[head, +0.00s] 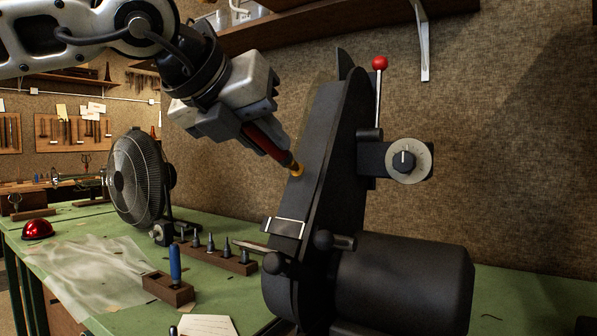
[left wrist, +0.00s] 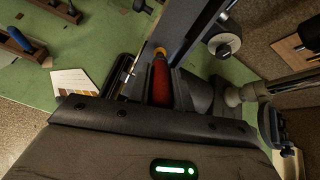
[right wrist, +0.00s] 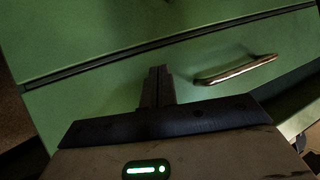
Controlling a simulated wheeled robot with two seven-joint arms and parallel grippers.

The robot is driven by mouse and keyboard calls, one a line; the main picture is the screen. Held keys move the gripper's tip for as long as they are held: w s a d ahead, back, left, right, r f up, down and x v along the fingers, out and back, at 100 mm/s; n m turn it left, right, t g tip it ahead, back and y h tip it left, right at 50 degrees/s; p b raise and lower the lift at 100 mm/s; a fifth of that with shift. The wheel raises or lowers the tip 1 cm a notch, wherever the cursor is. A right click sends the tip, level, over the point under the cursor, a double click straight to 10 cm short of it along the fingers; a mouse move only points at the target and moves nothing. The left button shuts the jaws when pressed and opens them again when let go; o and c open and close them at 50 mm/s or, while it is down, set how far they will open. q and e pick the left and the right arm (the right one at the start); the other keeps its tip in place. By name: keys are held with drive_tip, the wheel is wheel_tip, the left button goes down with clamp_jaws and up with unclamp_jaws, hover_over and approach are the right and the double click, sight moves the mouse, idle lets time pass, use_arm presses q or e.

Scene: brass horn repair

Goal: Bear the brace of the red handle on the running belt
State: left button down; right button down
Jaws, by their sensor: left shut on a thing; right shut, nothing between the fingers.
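A red handle (head: 266,138) is held in my left gripper (head: 250,128), which is shut on it. Its brass-coloured brace end (head: 297,169) points down and right at the left face of the dark belt grinder (head: 334,160). The brace appears to meet the belt there, but I cannot tell whether it touches. In the left wrist view, the red handle (left wrist: 160,83) sits between the fingers with the brass end (left wrist: 160,52) beyond it. My right gripper (right wrist: 157,88) is shut and empty in front of a green drawer; the head view does not show it.
A lever with a red knob (head: 380,63) and a round dial (head: 408,161) are on the grinder's right side. A black fan (head: 138,178), a wooden block with a blue-handled tool (head: 175,263) and a red dome (head: 38,229) stand on the green bench. A drawer handle (right wrist: 236,69) is near my right gripper.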

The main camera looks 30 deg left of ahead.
use_arm(q)
drive_tip(key=shift+b+x, duration=0.4)
drive_tip(key=shift+x, duration=0.5)
drive_tip(key=shift+b, duration=0.8)
idle(2.0)
drive_tip(key=v, duration=0.7)
drive_tip(key=shift+p, duration=0.45)
